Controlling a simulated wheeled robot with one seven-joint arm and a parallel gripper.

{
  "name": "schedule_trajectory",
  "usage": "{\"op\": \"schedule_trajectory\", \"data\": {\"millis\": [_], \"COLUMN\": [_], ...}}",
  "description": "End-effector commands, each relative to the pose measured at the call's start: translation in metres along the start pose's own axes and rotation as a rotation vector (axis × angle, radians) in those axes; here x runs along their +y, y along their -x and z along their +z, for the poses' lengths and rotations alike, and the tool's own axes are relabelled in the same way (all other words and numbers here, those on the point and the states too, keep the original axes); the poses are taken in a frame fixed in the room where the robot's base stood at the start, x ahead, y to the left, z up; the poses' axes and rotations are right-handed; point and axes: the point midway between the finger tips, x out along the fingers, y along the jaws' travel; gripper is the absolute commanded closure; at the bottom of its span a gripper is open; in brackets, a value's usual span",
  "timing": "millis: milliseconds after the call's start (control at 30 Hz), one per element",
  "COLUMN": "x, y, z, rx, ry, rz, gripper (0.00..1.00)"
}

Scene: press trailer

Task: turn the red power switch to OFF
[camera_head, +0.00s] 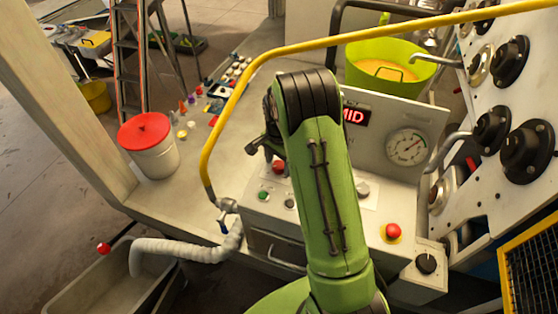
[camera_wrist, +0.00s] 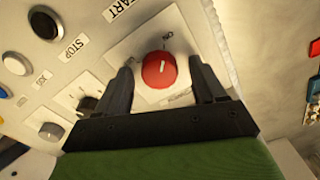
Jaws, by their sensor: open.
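The red power switch (camera_wrist: 159,69) is a round red knob with a short white mark, on a pale square plate in the wrist view. Small lettering on the plate is too blurred to read surely. My gripper (camera_wrist: 161,66) is open, with one dark finger on each side of the knob. I cannot tell whether either finger touches it. In the head view a red knob (camera_head: 279,167) shows beside my dark gripper (camera_head: 262,146), partly hidden by my green arm.
Buttons marked START and STOP (camera_wrist: 44,24) lie close by on the panel. A red button on yellow (camera_head: 393,231), a gauge (camera_head: 407,147) and a partly hidden red display (camera_head: 354,116) are to the right. A yellow rail (camera_head: 300,48) arches over the panel.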

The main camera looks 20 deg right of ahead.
Motion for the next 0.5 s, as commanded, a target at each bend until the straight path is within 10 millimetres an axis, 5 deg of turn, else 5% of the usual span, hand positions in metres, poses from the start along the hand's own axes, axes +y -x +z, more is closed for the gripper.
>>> {"op": "schedule_trajectory", "data": {"millis": [133,500], "x": [0.0,-0.0001], "y": [0.0002,0.0005], "z": [0.0,-0.0001], "rx": [0.0,0.0], "ry": [0.0,0.0], "rz": [0.0,0.0], "gripper": [0.32,0.87]}}
